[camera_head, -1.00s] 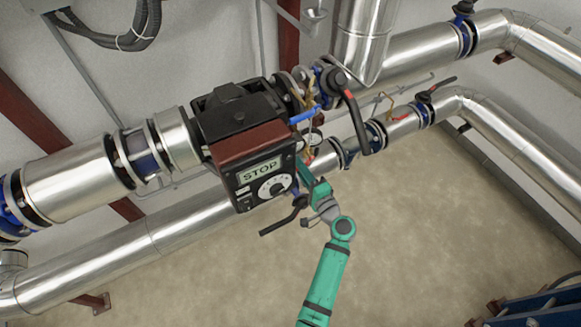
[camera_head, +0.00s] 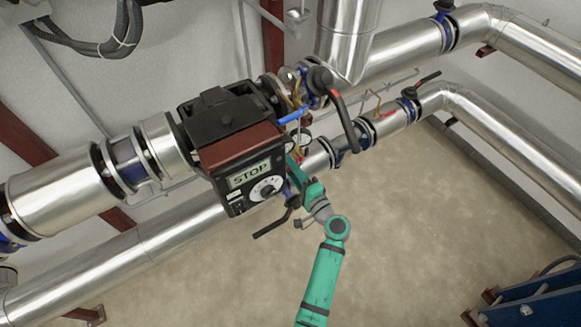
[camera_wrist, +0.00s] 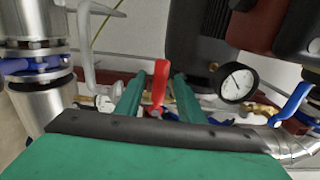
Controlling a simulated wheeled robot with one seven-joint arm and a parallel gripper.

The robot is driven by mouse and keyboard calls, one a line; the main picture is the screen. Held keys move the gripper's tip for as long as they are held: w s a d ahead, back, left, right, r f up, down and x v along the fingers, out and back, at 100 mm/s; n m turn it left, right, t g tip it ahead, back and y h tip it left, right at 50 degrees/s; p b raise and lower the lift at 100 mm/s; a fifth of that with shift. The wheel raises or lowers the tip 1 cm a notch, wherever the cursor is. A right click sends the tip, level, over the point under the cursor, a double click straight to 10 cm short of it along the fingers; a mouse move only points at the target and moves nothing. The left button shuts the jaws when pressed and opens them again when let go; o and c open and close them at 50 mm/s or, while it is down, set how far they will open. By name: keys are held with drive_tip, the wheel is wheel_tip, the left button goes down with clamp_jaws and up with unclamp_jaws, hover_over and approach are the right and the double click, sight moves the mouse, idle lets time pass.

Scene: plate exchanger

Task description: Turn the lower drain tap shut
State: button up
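A small tap with a red lever (camera_wrist: 160,82) shows in the wrist view, with brass fittings (camera_wrist: 172,113) below and behind it. I cannot tell for certain that it is the lower drain tap. My gripper (camera_wrist: 158,88) is open, with one green finger on each side of the red lever. A gap shows on the lever's left; the right finger is very close, and contact is unclear. In the head view, my gripper (camera_head: 294,165) reaches in beside the STOP box, and its fingertips are partly hidden.
The black STOP box (camera_head: 240,172) is close left of my gripper. A round gauge (camera_wrist: 236,82) and blue handle (camera_wrist: 290,103) are at the right in the wrist view. A black lever (camera_head: 343,125) hangs above right.

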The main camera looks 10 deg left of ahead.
drive_tip(key=v, duration=1)
drive_tip(key=shift+d, duration=0.2)
drive_tip(key=shift+s, duration=0.1)
drive_tip(key=s+f+n+g+h, duration=0.1)
drive_tip(key=s+f+h, duration=0.4)
drive_tip(key=s, duration=0.5)
drive_tip(key=s+f+n+g+h, duration=0.1)
drive_tip(key=s+f+h, duration=0.3)
drive_tip(key=s+f, duration=0.5)
drive_tip(key=s+r+n+t+h, duration=0.2)
drive_tip(key=s+r+n, duration=0.6)
drive_tip(key=s+r, duration=0.8)
wheel_tip(320, 180, up, 3)
drive_tip(key=shift+s+a+r+n+t, duration=0.2)
drive_tip(key=shift+s+a+n+t, duration=0.1)
drive_tip(key=shift+t, duration=0.3)
